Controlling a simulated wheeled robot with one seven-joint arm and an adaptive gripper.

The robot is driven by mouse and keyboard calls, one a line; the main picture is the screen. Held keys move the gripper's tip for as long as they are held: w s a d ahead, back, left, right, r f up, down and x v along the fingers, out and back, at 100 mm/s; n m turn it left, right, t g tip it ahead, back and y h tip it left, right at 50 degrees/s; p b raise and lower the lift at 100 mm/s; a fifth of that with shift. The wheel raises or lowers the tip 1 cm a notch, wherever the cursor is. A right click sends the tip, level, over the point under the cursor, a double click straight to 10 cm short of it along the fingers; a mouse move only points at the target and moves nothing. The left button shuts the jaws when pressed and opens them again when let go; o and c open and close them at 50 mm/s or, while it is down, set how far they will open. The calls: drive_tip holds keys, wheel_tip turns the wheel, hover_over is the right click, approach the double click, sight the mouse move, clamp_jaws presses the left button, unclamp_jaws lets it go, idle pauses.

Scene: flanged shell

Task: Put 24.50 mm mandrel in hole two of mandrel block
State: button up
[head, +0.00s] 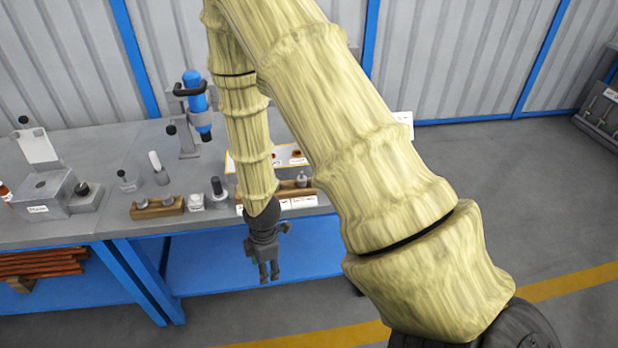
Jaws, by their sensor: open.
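My gripper (269,277) hangs open and empty in front of the bench's front edge, pointing down. A brown wooden block (290,190) sits on the bench behind my forearm, with a metal peg (302,180) standing at its right. My arm hides part of this block. A second brown wooden block (172,207) with metal pieces on it lies further left. I cannot tell which block is the mandrel block. The 24.50 mm mandrel cannot be singled out, as the labels are too small to read.
The grey bench (60,228) holds a blue-topped press (195,100), a grey labelled fixture (45,195), a dark upright cylinder on a base (217,188) and a white-topped peg (158,168). White label cards (303,202) lie before the right block. Open floor lies right of the bench.

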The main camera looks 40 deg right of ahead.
drive_tip(key=s+a+f+m, duration=0.1)
drive_tip(key=s+f+m, duration=0.6)
drive_tip(key=s, duration=0.4)
drive_tip(key=s+a+f+m, duration=0.2)
drive_tip(key=s+f+m, duration=0.4)
drive_tip(key=s, duration=0.5)
drive_tip(key=shift+a+f+m+h, duration=0.2)
drive_tip(key=shift+f+m+h, duration=0.15)
drive_tip(key=shift+m, duration=0.75)
drive_tip(key=shift+s, duration=0.1)
